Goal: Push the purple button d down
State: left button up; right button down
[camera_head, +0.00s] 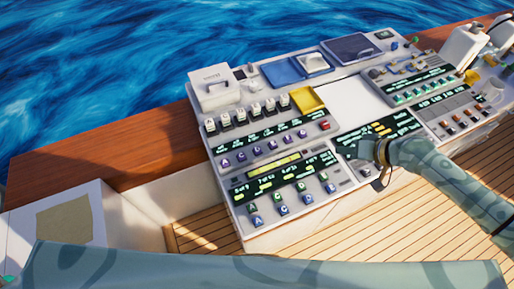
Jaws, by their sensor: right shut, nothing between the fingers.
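A row of purple buttons (257,150) runs across the left part of the control panel (340,101), below a dark display strip. Their letters are too small to read, so I cannot tell which one is d. My right gripper (362,152) comes in from the right and is shut and empty. It is over the panel's lower middle, to the right of the purple row and apart from it. My left arm crosses the bottom of the picture; its gripper is not in view.
White switches (270,108) stand in a row above the purple buttons. A yellow tray (307,100) and a red button (325,125) are to their right. Green and blue buttons (281,210) line the panel's lower edge. Wooden deck (345,245) lies in front.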

pick_arm(q)
grip_shut()
dwell(1.4)
